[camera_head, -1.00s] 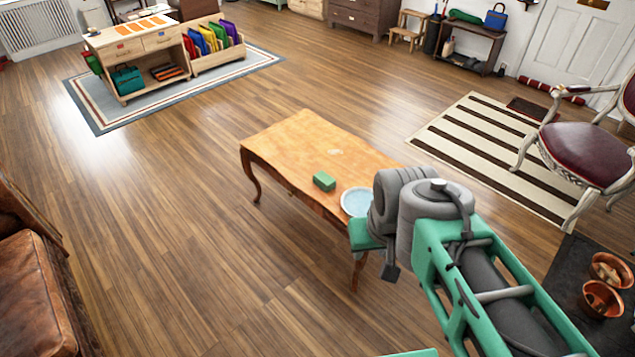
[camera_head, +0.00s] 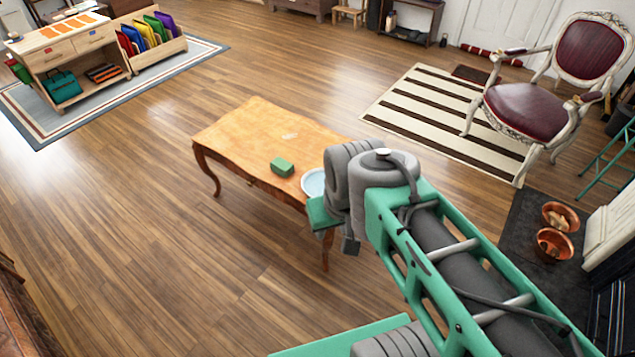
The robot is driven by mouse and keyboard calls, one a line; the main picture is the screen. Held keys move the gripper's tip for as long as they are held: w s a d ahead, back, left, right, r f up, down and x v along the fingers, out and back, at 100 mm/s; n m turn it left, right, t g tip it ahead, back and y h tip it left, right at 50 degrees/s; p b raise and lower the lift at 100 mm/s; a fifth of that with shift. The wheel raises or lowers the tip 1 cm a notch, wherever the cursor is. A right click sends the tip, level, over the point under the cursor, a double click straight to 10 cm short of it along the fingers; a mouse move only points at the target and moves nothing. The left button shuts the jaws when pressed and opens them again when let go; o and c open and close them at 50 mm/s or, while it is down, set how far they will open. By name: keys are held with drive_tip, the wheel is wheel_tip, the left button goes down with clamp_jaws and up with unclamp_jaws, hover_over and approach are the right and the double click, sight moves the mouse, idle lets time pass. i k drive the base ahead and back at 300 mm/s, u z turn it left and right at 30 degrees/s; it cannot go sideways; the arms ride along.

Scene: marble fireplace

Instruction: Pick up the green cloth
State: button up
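A small green block-shaped thing (camera_head: 282,167) lies on the wooden table (camera_head: 245,130), near its front edge. It could be the green cloth folded up, but its texture is too small to tell. My arm reaches in from the lower right, and its grey end joint hides the table's right end. My gripper (camera_head: 335,226) seems to be at the far end of the arm, right of and nearer than the green thing and apart from it. Its fingers cannot be made out, nor whether they are open.
A pale blue plate (camera_head: 313,181) sits right of the green thing, partly hidden by my arm. A chair (camera_head: 530,105) and striped rug (camera_head: 440,110) are at the right, with copper bowls (camera_head: 555,243) below. The floor left of the table is clear.

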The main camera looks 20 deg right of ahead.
sight(283, 168)
drive_tip(key=u, duration=0.65)
drive_tip(key=i, duration=2.45)
drive_tip(key=z, duration=0.2)
